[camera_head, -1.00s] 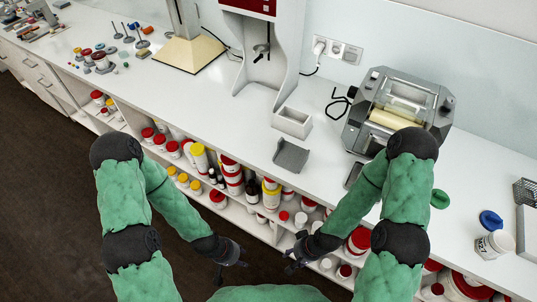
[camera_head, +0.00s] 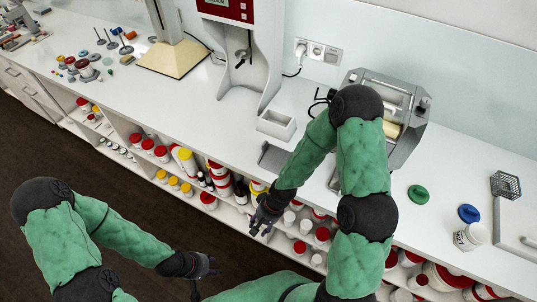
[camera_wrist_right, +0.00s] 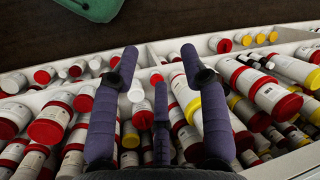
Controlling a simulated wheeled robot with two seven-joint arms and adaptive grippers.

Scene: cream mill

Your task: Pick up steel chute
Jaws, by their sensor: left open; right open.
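The steel chute (camera_head: 270,157), a grey open tray-like piece, lies on the white counter near its front edge in the head view. In the right wrist view, the fingers of this gripper (camera_wrist_right: 160,62) are spread over shelved jars, and the chute does not show. My left gripper (camera_head: 208,268) is open and empty over the floor, farther from the counter.
A white rectangular box (camera_head: 276,124) stands just behind the chute. The roller mill (camera_head: 408,140) is to the right, partly behind my right arm. Shelves of jars (camera_head: 217,180) run beneath the counter. A green lid (camera_head: 418,194) and a white jar (camera_head: 471,237) are farther right.

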